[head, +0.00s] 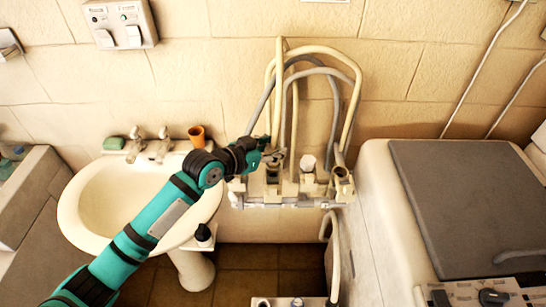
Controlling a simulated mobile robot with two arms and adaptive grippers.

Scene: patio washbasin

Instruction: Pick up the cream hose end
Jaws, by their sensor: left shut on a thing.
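Cream hoses (351,90) loop up against the tiled wall, together with grey hoses (336,112). One cream length, the cream hose end (280,62), stands nearly upright at the left of the bundle. My left gripper (274,156) reaches in from the lower left and is shut at the lower part of this cream hose, just above the tap fittings. The gripper partly hides the hose there, and the very tip of the hose cannot be made out. My right gripper is not in view.
A pale fitting block (290,197) with taps is below the hoses. A white washbasin (90,205) stands left, with a green soap (113,143) and an orange cup (197,135) on its back rim. A pale machine with a grey lid (460,200) is close on the right.

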